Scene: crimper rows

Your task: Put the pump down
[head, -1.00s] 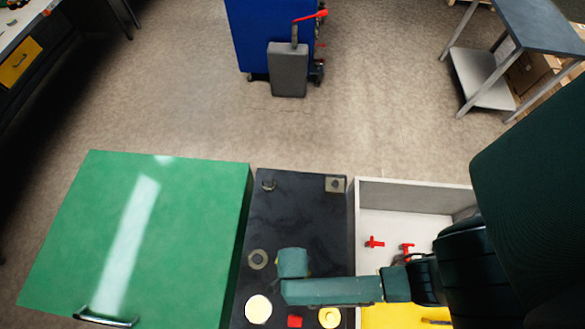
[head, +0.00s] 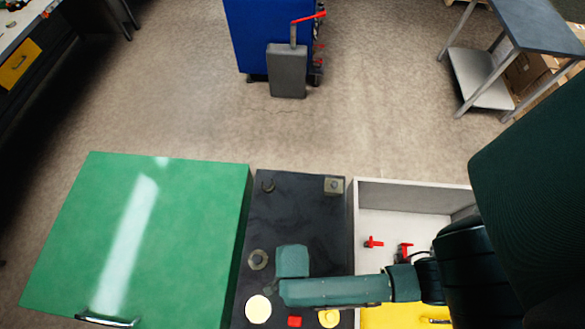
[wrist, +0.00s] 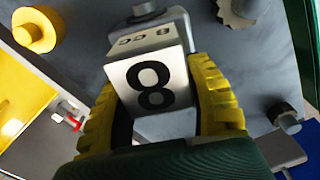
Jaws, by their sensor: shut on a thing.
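The pump (wrist: 155,80) shows in the wrist view as a pale block with a large black "8" on one face and "8 CC" on another. My gripper (wrist: 165,90) has yellow ridged fingers on both sides of it and is shut on it. Behind it is the dark worktop (head: 305,220). I cannot tell whether the pump touches the worktop. In the head view my green wrist is over the lower middle of the worktop and hides the pump and the fingers.
Around my wrist stand a grey ring-shaped part (head: 258,259), a cream disc (head: 258,308), a red piece (head: 294,321) and a yellow round part (head: 329,318). A square-based part (head: 334,186) is at the back right. A green cabinet (head: 140,230) is left; an open drawer (head: 395,188) is right.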

